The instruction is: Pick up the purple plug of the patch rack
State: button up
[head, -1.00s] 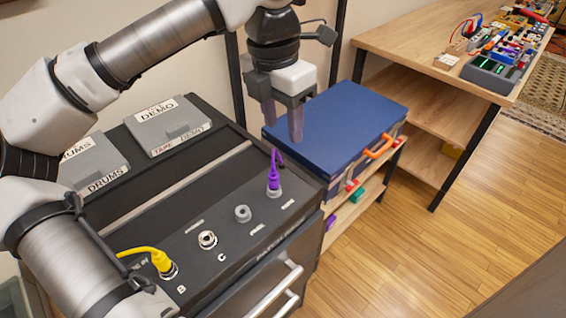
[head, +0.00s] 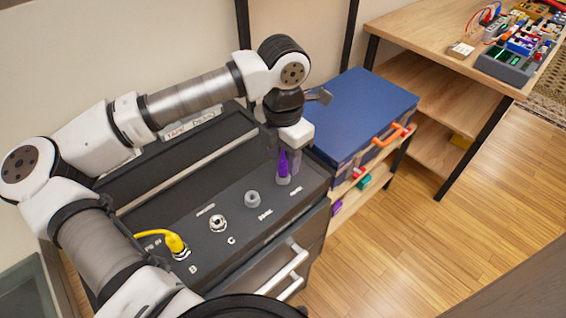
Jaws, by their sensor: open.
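The purple plug (head: 283,164) stands upright in the far-right socket of the black patch rack (head: 238,240). My gripper (head: 287,172) points straight down over it. Its translucent fingers are open and come down around the plug, one on each side as far as I can see. Whether a finger touches the plug cannot be told. The plug's top and its cable are mostly hidden by the gripper.
A yellow plug (head: 175,243) sits in the left socket, with two cable-free sockets between. A blue case (head: 362,112) with an orange handle stands right of the rack. A wooden bench (head: 420,30) with electronics is at the back right.

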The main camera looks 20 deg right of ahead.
aim_at(284, 159)
jog(key=shift+f, duration=0.8)
grip_shut()
notch_tip(284, 159, up, 20)
jog(key=b, duration=0.2)
